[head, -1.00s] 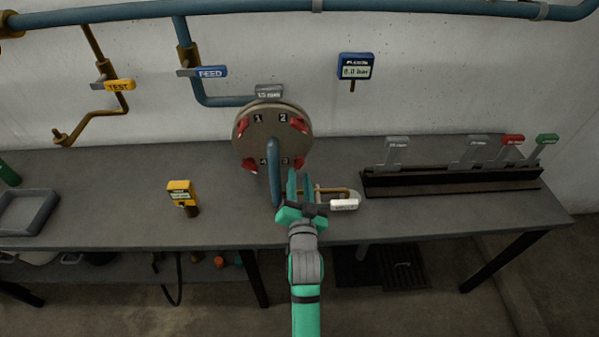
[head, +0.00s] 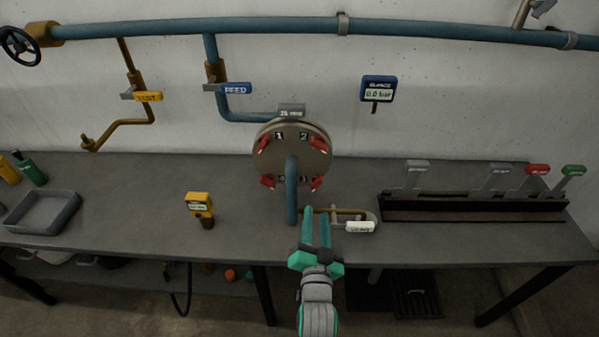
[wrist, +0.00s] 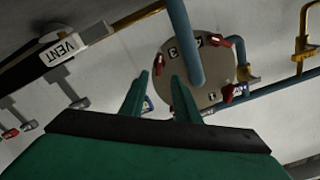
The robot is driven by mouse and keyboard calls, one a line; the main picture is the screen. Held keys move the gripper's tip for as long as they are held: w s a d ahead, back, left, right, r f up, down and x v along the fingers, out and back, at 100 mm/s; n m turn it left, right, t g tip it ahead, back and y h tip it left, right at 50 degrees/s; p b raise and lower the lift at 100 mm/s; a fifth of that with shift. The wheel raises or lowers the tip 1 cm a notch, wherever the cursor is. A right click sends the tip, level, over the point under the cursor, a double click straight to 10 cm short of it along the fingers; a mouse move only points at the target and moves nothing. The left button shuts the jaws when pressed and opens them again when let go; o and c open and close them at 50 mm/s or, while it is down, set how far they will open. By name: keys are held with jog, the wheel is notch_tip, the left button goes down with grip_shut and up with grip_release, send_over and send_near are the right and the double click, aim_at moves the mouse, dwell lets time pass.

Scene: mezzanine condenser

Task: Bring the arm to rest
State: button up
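My gripper (head: 317,212) is in front of the bench edge in the head view, its two green fingers pointing toward the wall. In the wrist view the fingers (wrist: 158,80) stand apart with nothing between them, so it is open and empty. Behind the fingertips are the blue pipe (head: 292,195) and the round flanged cover (head: 310,148) with red clamps. Just right of the fingertips is a brass pipe with a white-tagged handle (head: 360,227); the tag reads VENT in the wrist view (wrist: 62,49). I cannot tell from the head view how close the fingers are to it.
A grey bench (head: 120,210) runs along the wall. On it are a yellow meter (head: 199,205), a grey tray (head: 70,218) and a dark rack (head: 475,215) with several tagged pieces. A blue gauge (head: 378,89) and tagged FEED valve (head: 236,88) are on the wall.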

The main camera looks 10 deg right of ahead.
jog(key=s+a+f+n+g+y, duration=0.1)
jog(key=s+a+f+n, duration=0.1)
jog(key=s+a+f, duration=0.45)
jog(key=s+a+f+n+y, duration=0.1)
jog(key=s+a+f+n, duration=0.2)
jog(key=s, duration=0.6)
jog(key=s+a+n+y, duration=0.1)
jog(key=s+a+n, duration=0.1)
jog(key=s, duration=0.7)
jog(key=s+a+n+g+y, duration=0.1)
jog(key=s+a, duration=0.4)
jog(key=s, duration=0.5)
jog(key=shift+s+n+y, duration=0.3)
jog(key=shift+n+y, duration=0.2)
jog(key=shift+n, duration=0.2)
jog(key=shift+w, duration=0.1)
